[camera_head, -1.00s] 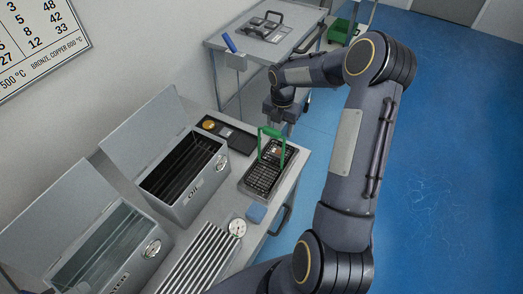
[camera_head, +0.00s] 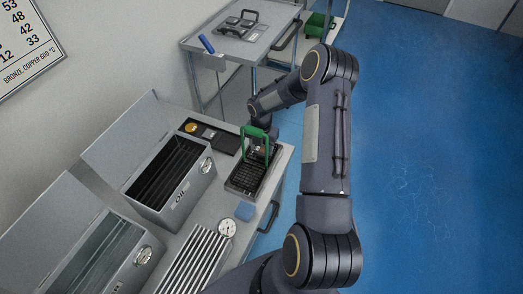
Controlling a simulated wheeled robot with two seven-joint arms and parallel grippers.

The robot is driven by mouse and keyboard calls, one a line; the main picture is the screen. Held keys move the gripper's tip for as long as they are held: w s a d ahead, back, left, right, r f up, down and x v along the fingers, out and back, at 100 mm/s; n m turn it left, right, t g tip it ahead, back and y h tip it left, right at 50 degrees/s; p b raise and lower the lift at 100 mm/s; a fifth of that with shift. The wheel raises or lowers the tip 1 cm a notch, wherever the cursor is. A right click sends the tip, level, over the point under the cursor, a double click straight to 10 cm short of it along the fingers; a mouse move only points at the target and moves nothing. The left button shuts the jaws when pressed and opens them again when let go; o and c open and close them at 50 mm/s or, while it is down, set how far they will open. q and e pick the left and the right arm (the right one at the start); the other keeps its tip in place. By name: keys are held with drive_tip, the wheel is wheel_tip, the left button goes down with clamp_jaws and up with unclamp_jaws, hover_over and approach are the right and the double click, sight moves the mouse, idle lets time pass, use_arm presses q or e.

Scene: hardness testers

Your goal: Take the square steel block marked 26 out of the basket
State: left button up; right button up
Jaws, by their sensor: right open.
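The dark wire basket (camera_head: 243,184) with a green handle (camera_head: 246,131) stands on the grey bench near its right edge. My right gripper (camera_head: 261,149) points down at the basket's far end, beside the green handle; it is open. The handle and the gripper partly cover that end of the basket. The square steel block marked 26 cannot be made out, and no marking is legible at this size. My left gripper is not in view.
An open grey box marked OIL (camera_head: 183,196) stands left of the basket, with another open tank (camera_head: 110,262) nearer. A dark tray (camera_head: 213,135) lies behind. A blue block (camera_head: 244,211), a round gauge (camera_head: 227,228) and a ribbed rack (camera_head: 188,262) are in front.

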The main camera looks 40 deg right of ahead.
drive_tip(key=c, duration=0.9)
drive_tip(key=shift+r, duration=0.2)
